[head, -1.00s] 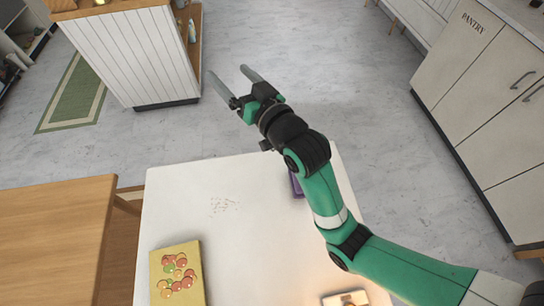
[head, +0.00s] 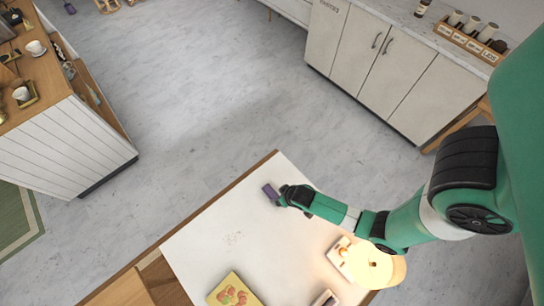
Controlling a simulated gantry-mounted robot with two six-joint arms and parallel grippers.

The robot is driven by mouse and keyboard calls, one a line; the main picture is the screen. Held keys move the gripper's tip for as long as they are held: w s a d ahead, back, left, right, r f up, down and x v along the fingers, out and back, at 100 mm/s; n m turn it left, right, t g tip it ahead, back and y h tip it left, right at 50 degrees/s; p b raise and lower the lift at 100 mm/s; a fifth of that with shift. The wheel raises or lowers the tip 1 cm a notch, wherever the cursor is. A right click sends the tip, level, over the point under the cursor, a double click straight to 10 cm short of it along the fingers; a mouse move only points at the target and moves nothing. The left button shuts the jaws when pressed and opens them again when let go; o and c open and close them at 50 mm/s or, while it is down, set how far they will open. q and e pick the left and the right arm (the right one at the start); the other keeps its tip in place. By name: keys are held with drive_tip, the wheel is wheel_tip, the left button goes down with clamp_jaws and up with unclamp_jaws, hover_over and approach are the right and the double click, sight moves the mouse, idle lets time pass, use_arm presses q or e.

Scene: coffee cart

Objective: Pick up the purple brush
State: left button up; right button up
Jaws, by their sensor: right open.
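The purple brush (head: 268,190) lies on the white table near its far edge, partly hidden by my right gripper. My right gripper (head: 281,197) is open and right at the brush. Its fingers are too small and too hidden to tell whether they touch the brush or straddle it. My left gripper is not in view.
A yellow board (head: 222,290) with a red and green pattern lies at the near edge. A lit lamp (head: 375,268) stands at the right. A wooden-topped counter (head: 40,75) with cups stands at the left.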

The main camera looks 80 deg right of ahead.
sight(274, 194)
drive_tip(key=b+x, duration=0.4)
drive_tip(key=x, duration=0.2)
drive_tip(key=shift+b, duration=0.4)
drive_tip(key=b+x, duration=0.1)
drive_tip(key=x, duration=0.1)
drive_tip(key=b+x, duration=0.1)
drive_tip(key=x, duration=0.1)
drive_tip(key=shift+w+d+b, duration=0.1)
drive_tip(key=shift+w+b, duration=0.2)
drive_tip(key=shift+w, duration=0.1)
drive_tip(key=shift+w+d+f, duration=0.15)
drive_tip(key=shift+f, duration=0.25)
drive_tip(key=shift+r, duration=0.1)
clamp_jaws()
